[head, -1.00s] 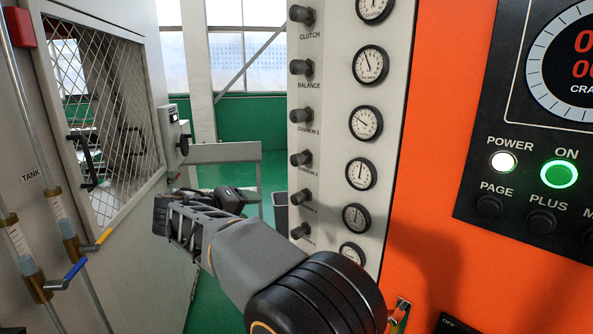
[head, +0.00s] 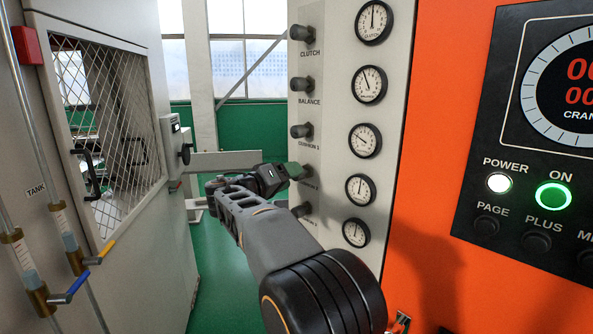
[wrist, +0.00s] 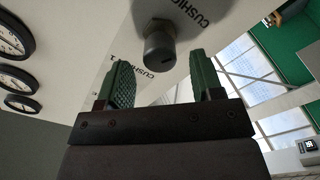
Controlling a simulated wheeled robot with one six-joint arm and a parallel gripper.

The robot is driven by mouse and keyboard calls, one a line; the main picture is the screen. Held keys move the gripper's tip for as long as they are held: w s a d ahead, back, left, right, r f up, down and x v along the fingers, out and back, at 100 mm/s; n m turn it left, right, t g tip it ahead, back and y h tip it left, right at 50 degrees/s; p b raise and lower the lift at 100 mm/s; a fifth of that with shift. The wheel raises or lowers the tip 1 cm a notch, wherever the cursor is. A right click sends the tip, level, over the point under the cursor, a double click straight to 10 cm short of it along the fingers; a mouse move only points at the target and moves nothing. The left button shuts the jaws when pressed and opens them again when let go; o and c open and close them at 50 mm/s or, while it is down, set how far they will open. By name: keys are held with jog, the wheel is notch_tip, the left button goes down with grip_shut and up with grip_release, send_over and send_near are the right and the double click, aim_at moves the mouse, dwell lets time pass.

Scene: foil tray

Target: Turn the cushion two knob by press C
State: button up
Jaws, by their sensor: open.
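The cushion two knob (wrist: 160,48) is a grey cylinder on the pale panel (head: 338,20) of the press. In the wrist view it lies just beyond the fingertips, roughly between their lines. Parts of two CUSHION labels show around it. My gripper (head: 294,170) is open, with green finger pads, and reaches the knob row from the left in the head view. It also shows in the wrist view (wrist: 162,76), with nothing between its fingers. In the head view the gripper largely hides the cushion two knob. Its dial (head: 360,189) is visible to the right.
The cushion 1 knob (head: 301,131) is close above my gripper, and another knob (head: 302,210) is close below. An orange press face (head: 440,150) with a black control panel (head: 520,200) is at right. A grey cabinet (head: 120,200) with a mesh window stands left.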

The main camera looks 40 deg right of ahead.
jog(key=shift+w+d+p, duration=0.2)
jog(key=shift+d+p, duration=0.1)
jog(key=shift+d, duration=1.3)
jog(key=c, duration=0.9)
jog(key=shift+n, duration=0.3)
